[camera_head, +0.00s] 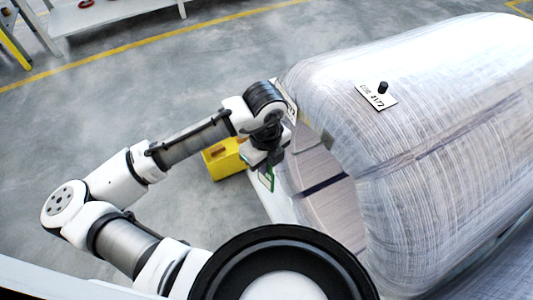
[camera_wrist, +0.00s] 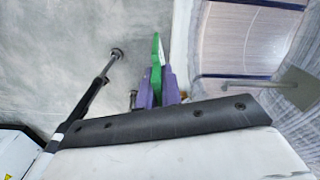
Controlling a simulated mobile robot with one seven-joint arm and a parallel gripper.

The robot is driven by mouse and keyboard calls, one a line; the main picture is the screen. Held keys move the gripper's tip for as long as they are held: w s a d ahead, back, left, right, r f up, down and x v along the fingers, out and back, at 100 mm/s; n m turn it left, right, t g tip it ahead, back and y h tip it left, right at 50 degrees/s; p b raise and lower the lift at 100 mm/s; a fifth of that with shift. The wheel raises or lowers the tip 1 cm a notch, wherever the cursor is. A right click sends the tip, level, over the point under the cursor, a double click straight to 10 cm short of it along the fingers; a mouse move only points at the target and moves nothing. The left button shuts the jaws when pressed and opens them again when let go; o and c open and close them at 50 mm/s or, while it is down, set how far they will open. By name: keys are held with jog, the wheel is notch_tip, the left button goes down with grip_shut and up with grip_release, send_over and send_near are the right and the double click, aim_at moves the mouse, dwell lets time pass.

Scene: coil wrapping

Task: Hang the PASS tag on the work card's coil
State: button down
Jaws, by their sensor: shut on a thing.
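My gripper (camera_head: 266,163) is shut on a green tag (camera_head: 268,179) and holds it in front of the near end of the coil (camera_head: 450,95). In the wrist view the green tag (camera_wrist: 156,62) stands edge-on between the purple fingers (camera_wrist: 159,88), so its print cannot be read. The coil is wrapped in whitish film, and its open bore (camera_head: 325,190) faces my arm. A white card (camera_head: 376,95) with printed digits and a black knob (camera_head: 383,87) lies on top of the coil. The tag is apart from the coil.
A small bracket plate (camera_wrist: 299,88) on a rod shows by the bore in the wrist view. A dark rod with a round end (camera_wrist: 117,53) stands to the left of the fingers. A yellow box (camera_head: 222,160) is behind my gripper. Grey floor (camera_head: 160,60) is open at the left.

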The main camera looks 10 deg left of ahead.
aim_at(299, 153)
jog(key=shift+w+d, duration=0.75)
jog(key=shift+d, duration=0.25)
jog(key=shift+w+d, duration=0.7)
jog(key=shift+d, duration=0.35)
jog(key=shift+w+d, duration=0.75)
jog(key=shift+d, duration=0.25)
jog(key=shift+w+d+f, duration=0.3)
jog(key=shift+d, duration=0.3)
jog(key=shift+d+f, duration=0.2)
jog(key=shift+f, duration=0.15)
jog(key=c, duration=1.7)
grip_release()
jog(key=shift+o, duration=1)
notch_tip(299, 153, up, 14)
jog(key=a+y, duration=0.1)
jog(key=shift+s+a+f+g+y, duration=0.15)
jog(key=shift+s+g+y, duration=0.15)
jog(key=shift+s+g, duration=0.1)
jog(key=shift+s+a+r, duration=0.15)
jog(key=shift+s+r, duration=0.05)
jog(key=shift+r, duration=0.3)
